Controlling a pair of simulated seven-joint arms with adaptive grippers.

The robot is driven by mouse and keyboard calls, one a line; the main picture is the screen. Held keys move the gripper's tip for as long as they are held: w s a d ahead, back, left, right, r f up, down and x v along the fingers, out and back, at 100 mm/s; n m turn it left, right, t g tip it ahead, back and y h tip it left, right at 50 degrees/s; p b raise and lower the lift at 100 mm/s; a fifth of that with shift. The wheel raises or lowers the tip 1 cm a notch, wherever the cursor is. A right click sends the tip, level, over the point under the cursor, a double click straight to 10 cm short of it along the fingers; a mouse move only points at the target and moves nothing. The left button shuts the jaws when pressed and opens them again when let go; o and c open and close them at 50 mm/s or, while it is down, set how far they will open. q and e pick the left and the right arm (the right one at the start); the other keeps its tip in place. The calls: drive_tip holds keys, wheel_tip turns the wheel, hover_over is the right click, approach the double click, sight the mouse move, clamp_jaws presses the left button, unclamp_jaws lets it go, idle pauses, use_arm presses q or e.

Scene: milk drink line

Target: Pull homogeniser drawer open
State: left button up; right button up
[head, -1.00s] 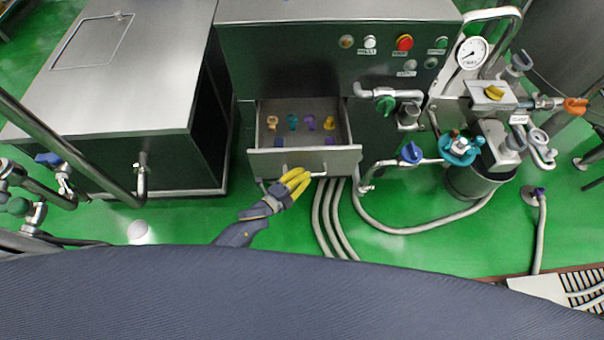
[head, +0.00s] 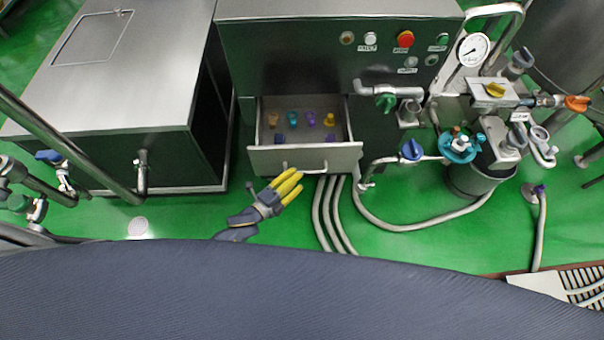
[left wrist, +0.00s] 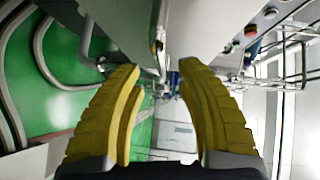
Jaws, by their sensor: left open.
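The homogeniser drawer (head: 258,160) stands pulled out of the steel cabinet, below its control panel. Several small coloured parts lie inside it. Its bar handle (head: 306,171) runs along the front face. My right gripper is not in view.
The homogeniser cabinet (head: 300,60) has several buttons. Hoses (head: 325,215) run down to the green floor right of my left gripper. Valves and pipes, including a blue-handled valve (head: 411,150), stand at the right. A steel tank (head: 130,70) stands at the left.

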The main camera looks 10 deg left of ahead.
use_arm(q)
drive_tip(key=v, duration=0.7)
drive_tip(key=shift+s+a, duration=0.2)
drive_tip(key=shift+s, duration=0.1)
drive_tip(key=s+a+f+n+g+y, duration=0.2)
drive_tip(key=s+a+f+n, duration=0.25)
drive_tip(key=f, duration=0.45)
drive_tip(key=s+a+f+n+g+y, duration=0.1)
drive_tip(key=s+a+f+n+y, duration=0.3)
drive_tip(key=f, duration=0.4)
drive_tip(key=s+a+f+n+g+y, duration=0.15)
drive_tip(key=a+f+n, duration=0.3)
drive_tip(key=f, duration=0.45)
drive_tip(key=s+a+f+n+g+y, duration=0.1)
drive_tip(key=s+a+f+n+g, duration=0.15)
drive_tip(key=s+f, duration=0.45)
drive_tip(key=s+a+f+n+g+y, duration=0.1)
drive_tip(key=s+f+n+g, duration=0.2)
drive_tip(key=s, duration=0.7)
drive_tip(key=s+d+f+g, duration=0.1)
drive_tip(key=s, duration=0.4)
drive_tip(key=s+d+f+n+g, duration=0.1)
drive_tip(key=s+d+f, duration=0.1)
drive_tip(key=s, duration=0.3)
drive_tip(key=shift+s+d+f, duration=0.3)
drive_tip(key=shift+d+f, duration=0.05)
